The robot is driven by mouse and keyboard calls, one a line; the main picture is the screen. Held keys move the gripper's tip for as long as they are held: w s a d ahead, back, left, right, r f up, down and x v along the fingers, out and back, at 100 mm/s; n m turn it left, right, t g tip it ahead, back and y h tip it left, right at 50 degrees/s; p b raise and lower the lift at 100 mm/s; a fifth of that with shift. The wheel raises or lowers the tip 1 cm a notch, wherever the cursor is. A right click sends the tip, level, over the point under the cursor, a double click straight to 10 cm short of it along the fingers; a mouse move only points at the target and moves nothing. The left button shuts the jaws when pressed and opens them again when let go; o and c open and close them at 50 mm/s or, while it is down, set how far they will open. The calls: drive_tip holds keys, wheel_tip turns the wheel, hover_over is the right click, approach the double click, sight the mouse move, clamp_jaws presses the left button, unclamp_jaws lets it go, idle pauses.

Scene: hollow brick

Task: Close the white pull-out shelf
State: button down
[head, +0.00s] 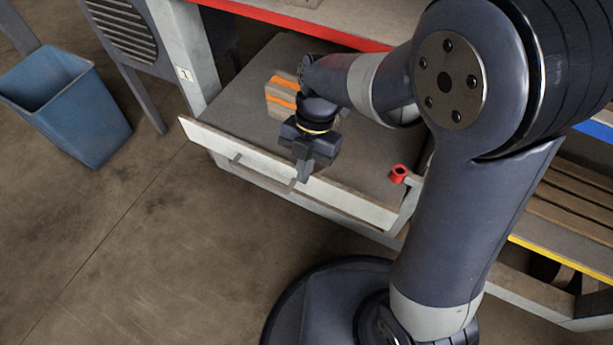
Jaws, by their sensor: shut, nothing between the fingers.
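The white pull-out shelf (222,146) is pulled out from under the workbench in the head view. It has a grey inner surface, a white front panel and a bar handle on that front. My gripper (303,177) is shut and empty, pointing down at the middle of the front panel, near the right end of the handle (250,169). I cannot tell whether it touches the panel. My gripper and arm hide part of the front and of the inside.
An orange-striped box (281,98) and a small red item (398,174) are at the shelf. A red-edged worktop (360,17) is above. A blue bin (70,105) stands at left. Slatted shelving (570,200) is at right. The floor in front is clear at lower left.

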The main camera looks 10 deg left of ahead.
drive_tip(key=a+p+v, duration=0.1)
drive_tip(key=p+v, duration=0.1)
drive_tip(key=v, duration=0.3)
drive_tip(key=t+h+p, duration=0.1)
drive_tip(key=t+h, duration=0.6)
drive_tip(key=t, duration=1.4)
approach(278, 163)
drive_tip(key=b+x, duration=0.2)
drive_tip(key=x, duration=0.3)
drive_tip(key=shift+w, duration=0.1)
drive_tip(key=shift+x, duration=0.8)
